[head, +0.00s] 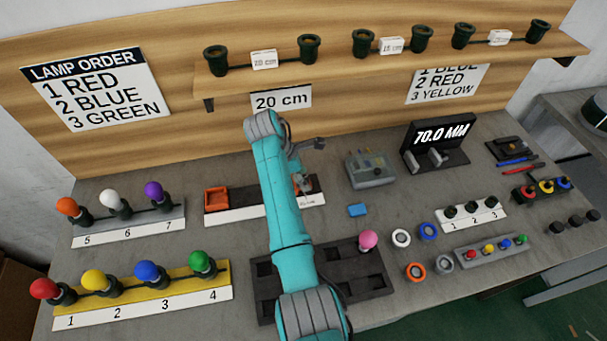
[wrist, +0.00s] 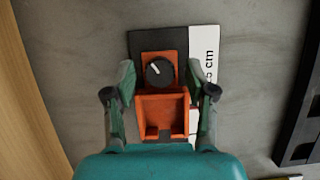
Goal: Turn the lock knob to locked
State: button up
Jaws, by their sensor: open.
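The lock knob (wrist: 160,73) is a round black dial with a white pointer mark, set on an orange plate. In the wrist view its mark points up and to the left. An open orange holder (wrist: 162,108) adjoins it on the lower side. My gripper (wrist: 160,82) is open, with one finger on each side of the orange fixture, and nothing is held. The fingers look apart from the knob; their height above it cannot be told. In the head view my arm largely hides this area, and I cannot make out the knob there.
An orange tray (head: 216,199) stands left of my arm. A dark tray (head: 375,280) with a pink lamp (head: 368,240) is in front. Lamp racks stand at the left.

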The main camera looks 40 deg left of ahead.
grip_shut()
jog(key=shift+m+g+h, duration=0.4)
jog(key=shift+m, duration=1.2)
grip_release()
jog(key=shift+a+r, duration=0.25)
jog(key=shift+r, duration=0.25)
jog(key=s+a, duration=0.2)
jog(key=a, duration=0.1)
jog(key=s+a, duration=0.2)
jog(key=a, duration=0.1)
jog(key=s+a, duration=0.2)
jog(key=a, duration=0.2)
jog(key=shift+s+a, duration=0.1)
jog(key=shift+s, duration=0.15)
